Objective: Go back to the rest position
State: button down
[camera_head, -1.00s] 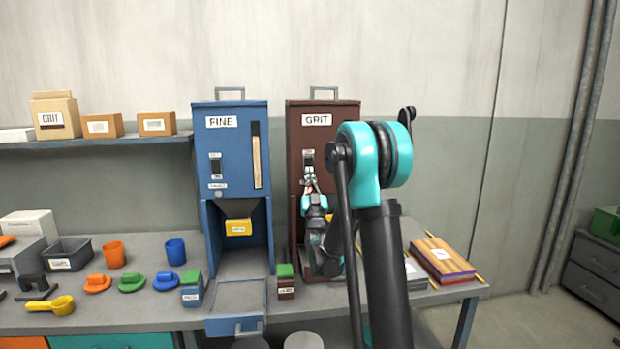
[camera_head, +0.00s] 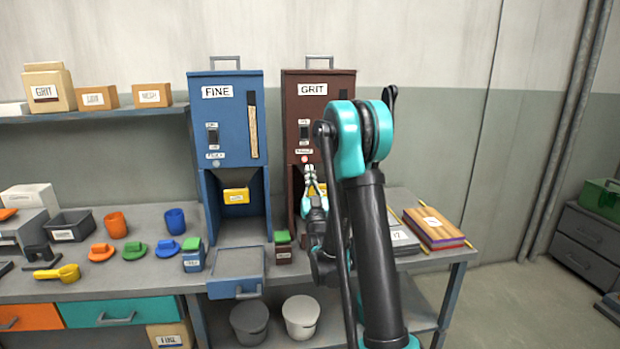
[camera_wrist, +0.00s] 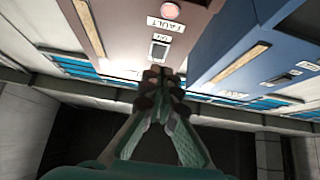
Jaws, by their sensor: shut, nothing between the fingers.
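My gripper (camera_head: 310,171) is shut and empty, in front of the brown GRIT machine (camera_head: 290,110), below its dark switch (camera_head: 304,132). A small reddish light (camera_head: 304,159) shows just above the fingers. In the wrist view my gripper (camera_wrist: 162,76) has its fingertips together near the GRIT machine's switch (camera_wrist: 158,51). The FAULT label (camera_wrist: 165,24) and a pinkish light (camera_wrist: 170,10) also show there. I cannot tell whether the fingers touch the machine. My arm hides the right part of the GRIT machine.
The blue FINE machine (camera_head: 228,115) stands close on the left, with a tray (camera_head: 236,263) in front. A wooden block stack (camera_head: 432,226) is at right. Two bins (camera_head: 300,316) stand below.

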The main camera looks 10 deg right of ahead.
jog(key=shift+s+f, duration=0.35)
jog(key=shift+f, duration=0.05)
jog(key=s+d+f+g, duration=0.2)
jog(key=s+f+g, duration=0.9)
jog(key=f+g, duration=0.25)
jog(key=s+d+f+g, duration=0.1)
jog(key=s+f+g, duration=0.3)
jog(key=s, duration=0.8)
jog(key=s+f+g, duration=0.4)
jog(key=s+f, duration=0.3)
jog(key=s, duration=0.4)
jog(key=shift+s+d+f, duration=0.35)
jog(key=shift+s, duration=0.05)
